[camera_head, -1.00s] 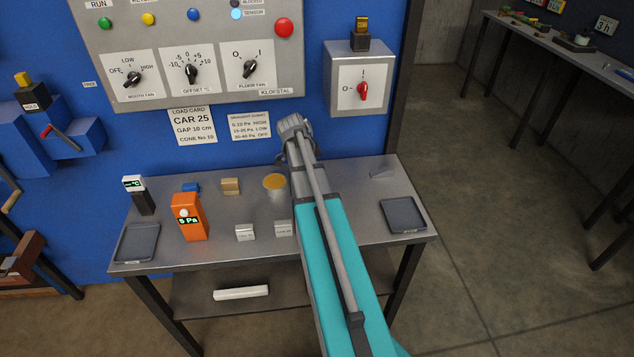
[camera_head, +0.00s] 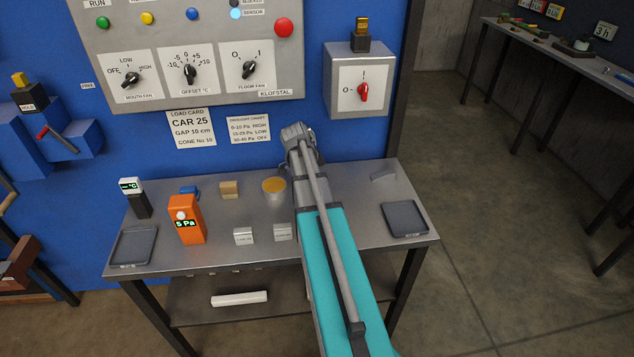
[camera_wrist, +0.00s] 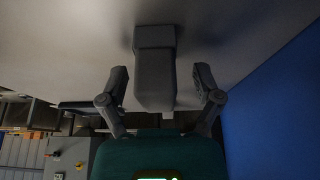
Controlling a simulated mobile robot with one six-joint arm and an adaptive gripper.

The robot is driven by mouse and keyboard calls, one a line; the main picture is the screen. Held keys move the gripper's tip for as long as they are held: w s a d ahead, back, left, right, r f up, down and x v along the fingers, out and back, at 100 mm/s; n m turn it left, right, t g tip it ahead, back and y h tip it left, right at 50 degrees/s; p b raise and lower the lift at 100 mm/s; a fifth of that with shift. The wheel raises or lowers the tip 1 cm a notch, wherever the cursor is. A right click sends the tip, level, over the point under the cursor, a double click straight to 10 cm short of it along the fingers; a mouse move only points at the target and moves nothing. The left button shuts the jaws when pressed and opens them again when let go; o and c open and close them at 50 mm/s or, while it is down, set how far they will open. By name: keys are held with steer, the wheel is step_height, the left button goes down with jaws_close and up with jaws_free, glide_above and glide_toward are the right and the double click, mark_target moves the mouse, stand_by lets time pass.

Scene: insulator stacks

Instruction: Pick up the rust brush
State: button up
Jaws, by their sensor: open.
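I cannot pick out the rust brush for certain in either view. A small tan block (camera_head: 229,189) and a blue item (camera_head: 189,191) lie at the back of the metal table (camera_head: 345,215), too small to name surely. In the wrist view my gripper (camera_wrist: 160,79) is open, its two dark fingers apart. A grey blocky shape (camera_wrist: 155,75) shows between the fingers; I cannot tell what it is or whether they touch it. In the head view my grey and teal arm reaches over the table, and my fingers cannot be made out.
The control panel (camera_head: 190,60) is behind. The floor at right is clear.

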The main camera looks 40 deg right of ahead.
jaws_close()
steer(key=shift+r, duration=0.15)
stand_by(0.4)
step_height(320, 180, up, 3)
steer(key=p, duration=0.3)
steer(key=s+a+r+p, duration=0.3)
steer(key=s+r+p, duration=0.6)
steer(key=s, duration=0.4)
steer(key=shift+s+a+r+p, duration=0.25)
steer(key=shift+a+r+p, duration=0.1)
steer(key=shift+p, duration=0.15)
